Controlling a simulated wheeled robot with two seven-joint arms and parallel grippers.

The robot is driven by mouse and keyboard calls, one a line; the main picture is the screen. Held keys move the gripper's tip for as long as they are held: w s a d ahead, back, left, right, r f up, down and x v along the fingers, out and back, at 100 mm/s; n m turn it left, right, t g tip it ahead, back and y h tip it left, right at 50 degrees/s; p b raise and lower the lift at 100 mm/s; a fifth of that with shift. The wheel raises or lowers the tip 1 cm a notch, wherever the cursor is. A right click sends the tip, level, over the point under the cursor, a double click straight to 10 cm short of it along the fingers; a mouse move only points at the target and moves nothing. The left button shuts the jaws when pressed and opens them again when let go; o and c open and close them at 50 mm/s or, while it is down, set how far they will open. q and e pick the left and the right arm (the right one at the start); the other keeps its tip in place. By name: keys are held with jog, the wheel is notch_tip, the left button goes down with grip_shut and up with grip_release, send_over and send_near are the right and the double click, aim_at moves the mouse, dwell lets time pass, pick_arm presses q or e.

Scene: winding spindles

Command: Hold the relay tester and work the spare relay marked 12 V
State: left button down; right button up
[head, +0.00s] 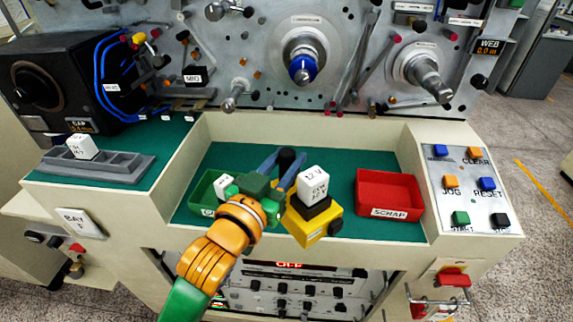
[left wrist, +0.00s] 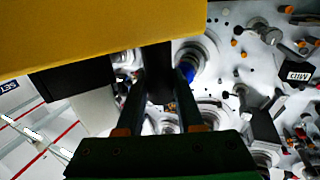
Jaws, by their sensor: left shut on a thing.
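The relay tester (head: 301,229) is a yellow box with a black socket on top and a dark round spot on its side. A white relay marked 12 V (head: 313,182) sits upright on the socket. My left gripper (head: 284,168) is shut on a black upright post, seemingly the tester's handle, just behind and left of the relay. In the left wrist view the post stands between my fingers (left wrist: 160,88), and the tester's yellow body (left wrist: 90,35) fills the top left. The tester overlaps the tray's front edge; I cannot tell whether it touches down. My right gripper is not in view.
A green bin (head: 203,190) with a white block inside stands left, partly behind my arm. A red SCRAP bin (head: 390,188) stands right. A grey rack (head: 112,168) at far left holds another white relay (head: 82,147). A button panel (head: 468,190) is far right. Green surface near the red bin is clear.

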pick_arm(q)
jog(key=w+f+b, duration=0.6)
jog(key=w+f, duration=0.2)
jog(key=w, duration=0.2)
jog(key=shift+w+a+f, duration=0.25)
jog(key=shift+a+f, duration=0.15)
jog(key=shift+a, duration=0.05)
jog(key=shift+f+b, duration=0.6)
dwell(0.6)
jog(key=shift+s, duration=0.1)
